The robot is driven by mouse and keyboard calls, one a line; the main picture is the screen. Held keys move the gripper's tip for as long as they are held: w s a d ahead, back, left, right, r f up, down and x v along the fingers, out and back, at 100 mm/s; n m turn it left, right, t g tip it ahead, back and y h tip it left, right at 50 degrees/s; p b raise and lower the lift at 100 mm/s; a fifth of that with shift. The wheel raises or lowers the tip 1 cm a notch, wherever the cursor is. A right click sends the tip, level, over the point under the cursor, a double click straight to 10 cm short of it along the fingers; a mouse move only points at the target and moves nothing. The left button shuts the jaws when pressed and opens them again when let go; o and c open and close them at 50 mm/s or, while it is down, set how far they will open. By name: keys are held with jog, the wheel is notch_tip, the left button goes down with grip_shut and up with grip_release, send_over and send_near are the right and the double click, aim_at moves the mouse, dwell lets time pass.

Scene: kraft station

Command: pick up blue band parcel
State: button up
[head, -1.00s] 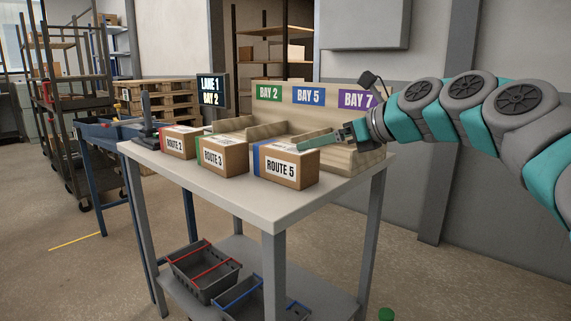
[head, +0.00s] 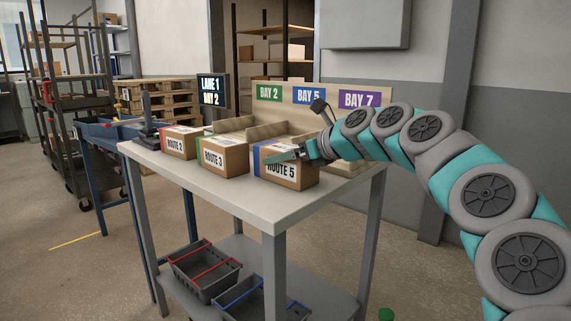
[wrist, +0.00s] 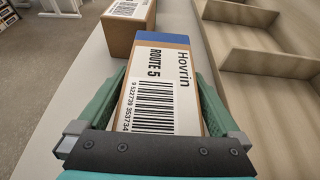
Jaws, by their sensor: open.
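The blue band parcel (head: 285,173) is a brown box marked Route 5, standing on the right part of the light table top. In the wrist view the parcel (wrist: 160,62) shows its labelled top with a barcode, and its blue band is at the far end. My gripper (head: 284,157) is over the parcel in the head view and covers part of its top and front. In the wrist view my gripper (wrist: 160,85) is open, with one green finger on each side of the parcel. I cannot tell whether the fingers touch it.
The Route 3 parcel (head: 221,157) with a green band stands just left, and the Route 2 parcel (head: 180,142) with a red band is farther left. Wooden bay dividers (head: 240,122) stand behind. The table's front strip (head: 230,188) is clear.

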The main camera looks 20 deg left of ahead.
jog(key=shift+a, duration=0.1)
jog(key=c, duration=1.5)
grip_shut()
